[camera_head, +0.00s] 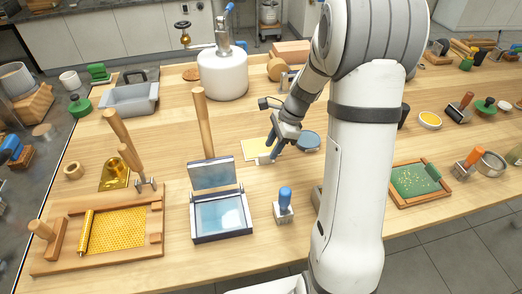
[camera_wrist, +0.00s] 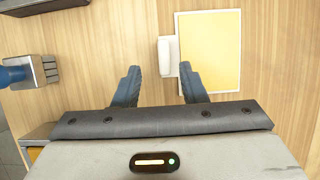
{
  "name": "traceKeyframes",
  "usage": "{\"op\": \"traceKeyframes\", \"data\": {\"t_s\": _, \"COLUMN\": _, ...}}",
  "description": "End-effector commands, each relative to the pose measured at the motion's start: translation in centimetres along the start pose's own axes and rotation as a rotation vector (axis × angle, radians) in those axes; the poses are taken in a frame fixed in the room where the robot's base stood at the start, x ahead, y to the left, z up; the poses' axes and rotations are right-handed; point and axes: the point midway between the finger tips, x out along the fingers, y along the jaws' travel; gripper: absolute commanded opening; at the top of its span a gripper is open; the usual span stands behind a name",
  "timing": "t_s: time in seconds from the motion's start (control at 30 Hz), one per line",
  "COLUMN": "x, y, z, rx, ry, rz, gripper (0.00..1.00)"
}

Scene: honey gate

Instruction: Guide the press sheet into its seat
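The press sheet (camera_head: 254,148) is a flat yellow sheet with a pale rim, lying on the wooden table. In the wrist view the sheet (camera_wrist: 209,50) is at upper right, with a white grip block (camera_wrist: 168,56) on its left edge. My gripper (camera_wrist: 160,76) is open, with blue fingers apart. The block lies just ahead, nearer the right finger; I cannot tell whether they touch. In the head view my gripper (camera_head: 271,147) is low over the sheet and partly covers it. The hinged press (camera_head: 222,238) stands open nearer the front, its lid raised and its bed blue.
A blue-handled stamp (camera_head: 284,205) stands right of the press. A wooden frame with honeycomb (camera_head: 118,230) lies left of it. A white tank (camera_head: 222,75) stands behind. Bare table lies between sheet and press.

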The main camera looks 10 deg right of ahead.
Motion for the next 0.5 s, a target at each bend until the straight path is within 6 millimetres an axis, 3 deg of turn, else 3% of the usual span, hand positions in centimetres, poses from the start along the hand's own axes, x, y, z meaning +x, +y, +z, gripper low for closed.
{"op": "traceKeyframes", "data": {"t_s": 0.3, "x": 4.4, "y": -0.6, "z": 0.6, "rx": -0.003, "ry": 0.000, "rz": 0.003, "gripper": 0.38}}
{"op": "traceKeyframes", "data": {"t_s": 0.5, "x": 4.8, "y": -0.6, "z": 0.6, "rx": -0.005, "ry": 0.001, "rz": 0.001, "gripper": 0.38}}
